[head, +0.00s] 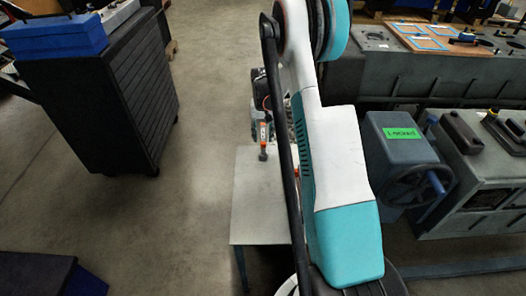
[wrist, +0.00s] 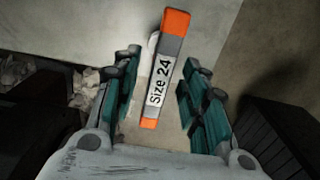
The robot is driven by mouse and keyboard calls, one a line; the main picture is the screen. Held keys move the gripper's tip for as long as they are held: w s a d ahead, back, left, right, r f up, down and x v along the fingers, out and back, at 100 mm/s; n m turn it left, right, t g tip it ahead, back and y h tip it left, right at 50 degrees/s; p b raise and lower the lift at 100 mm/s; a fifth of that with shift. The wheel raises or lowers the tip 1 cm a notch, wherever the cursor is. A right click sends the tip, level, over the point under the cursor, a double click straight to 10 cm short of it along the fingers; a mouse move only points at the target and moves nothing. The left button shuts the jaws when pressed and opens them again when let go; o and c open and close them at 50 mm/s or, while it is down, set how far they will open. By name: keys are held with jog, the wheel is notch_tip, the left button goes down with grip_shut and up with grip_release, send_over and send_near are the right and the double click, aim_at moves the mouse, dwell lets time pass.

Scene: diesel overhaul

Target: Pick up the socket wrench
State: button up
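The socket wrench (wrist: 161,75) shows in the wrist view as a grey bar with orange ends and a white label reading "Size 24". It lies lengthwise between the two teal-padded fingers of my gripper (wrist: 159,82). The fingers are apart, with a visible gap on each side of the bar. In the head view my gripper (head: 262,125) is at the far edge of a pale table (head: 258,210), partly hidden by my arm. A small orange-topped thing (head: 263,149) shows there just below the gripper; I cannot tell if it is the wrench.
A dark drawer cabinet (head: 105,95) with a blue box (head: 55,38) stands at the left. A grey machine with a handwheel (head: 415,185) and a green label is at the right. Long grey workbenches (head: 430,80) stand behind it. The floor left of the table is clear.

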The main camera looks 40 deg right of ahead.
jog(key=shift+f, duration=0.45)
jog(key=shift+r, duration=0.1)
grip_shut()
jog(key=shift+r, duration=0.15)
notch_tip(320, 180, up, 20)
jog(key=p, duration=0.6)
